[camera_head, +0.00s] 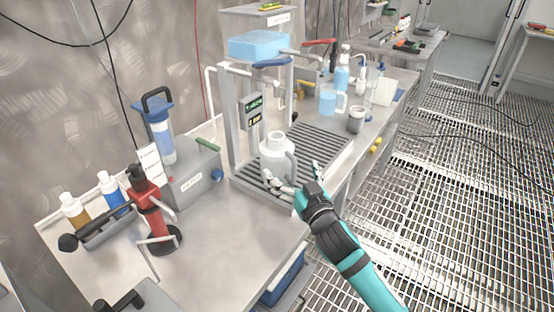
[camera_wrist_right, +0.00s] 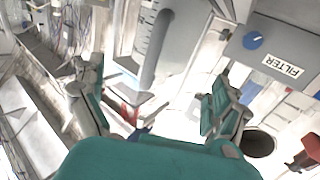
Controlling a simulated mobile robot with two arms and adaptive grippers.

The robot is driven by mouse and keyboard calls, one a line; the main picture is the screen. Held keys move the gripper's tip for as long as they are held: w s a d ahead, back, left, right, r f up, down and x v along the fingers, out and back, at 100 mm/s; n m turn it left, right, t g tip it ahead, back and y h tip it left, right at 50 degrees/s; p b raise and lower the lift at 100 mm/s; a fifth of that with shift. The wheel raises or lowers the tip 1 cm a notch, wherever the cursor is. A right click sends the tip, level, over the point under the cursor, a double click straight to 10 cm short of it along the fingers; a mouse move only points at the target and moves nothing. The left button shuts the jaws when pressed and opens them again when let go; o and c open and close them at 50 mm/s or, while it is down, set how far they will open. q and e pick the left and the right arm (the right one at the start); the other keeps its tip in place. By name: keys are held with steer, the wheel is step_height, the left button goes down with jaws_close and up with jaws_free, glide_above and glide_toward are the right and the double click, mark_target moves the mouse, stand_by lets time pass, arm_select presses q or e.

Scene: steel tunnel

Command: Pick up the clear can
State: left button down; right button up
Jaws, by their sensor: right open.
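The clear can (camera_head: 275,153), a whitish translucent jug with a narrow neck and a grey side handle, stands upright on the slatted grey drain tray (camera_head: 322,140) under the steel stand. My right gripper (camera_head: 293,180) is open and empty at the near side of the can, its fingers pointing toward the can's handle side. In the right wrist view the can (camera_wrist_right: 146,32) shows graduation marks and its handle beyond my spread fingers (camera_wrist_right: 158,82). Whether a finger touches the can is not clear. My left gripper is not in view.
A grey filter box (camera_head: 193,175), red pump tool (camera_head: 148,200) and bottles (camera_head: 110,190) stand left. Cups and bottles (camera_head: 328,100) stand farther back. The bench front (camera_head: 262,222) is clear.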

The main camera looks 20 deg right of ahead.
mark_target(283, 160)
steer(key=w, duration=0.5)
steer(key=w+a, duration=0.1)
steer(key=w, duration=0.2)
steer(key=shift+w+f, duration=0.1)
steer(key=shift+d, duration=0.1)
steer(key=c, duration=1.1)
steer(key=shift+c, duration=0.9)
